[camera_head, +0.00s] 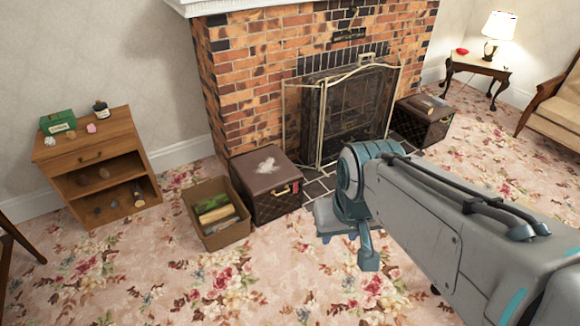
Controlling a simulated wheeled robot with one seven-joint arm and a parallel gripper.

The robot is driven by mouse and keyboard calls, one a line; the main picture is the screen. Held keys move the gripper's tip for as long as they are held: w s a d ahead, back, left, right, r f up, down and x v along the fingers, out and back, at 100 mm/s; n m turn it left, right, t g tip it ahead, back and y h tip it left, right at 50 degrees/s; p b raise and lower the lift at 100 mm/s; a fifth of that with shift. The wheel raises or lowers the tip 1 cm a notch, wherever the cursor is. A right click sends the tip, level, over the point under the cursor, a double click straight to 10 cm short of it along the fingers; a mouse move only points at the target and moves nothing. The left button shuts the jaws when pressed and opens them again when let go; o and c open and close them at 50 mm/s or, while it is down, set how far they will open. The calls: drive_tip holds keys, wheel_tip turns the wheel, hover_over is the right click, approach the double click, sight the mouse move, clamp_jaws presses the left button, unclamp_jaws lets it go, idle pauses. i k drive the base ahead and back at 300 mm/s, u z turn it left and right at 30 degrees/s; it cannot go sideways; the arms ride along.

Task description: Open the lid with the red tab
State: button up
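A brown box (275,207) with a dark patterned body stands on the floor in front of the brick fireplace, left of my arm. Its brown lid (262,181) looks closed. A gold handle (281,191) and a small red tab (295,187) show on its front side. A whitish patch or thing (266,165) is on top of the lid. My gripper (368,260) hangs at the end of my arm, right of the box and apart from it. It points down above the carpet. Its fingers are partly hidden by my arm, so its opening does not show clearly.
An open cardboard box (222,238) with books or similar things stands close left of the brown box. A fire screen (309,120) stands behind. A wooden cabinet (122,152) is at the left. A second dark box (424,131) stands right of the fireplace. The carpet in front is clear.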

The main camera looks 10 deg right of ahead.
sight(265, 170)
drive_tip(key=z, duration=0.1)
drive_tip(key=i, duration=1.85)
drive_tip(key=z, duration=0.3)
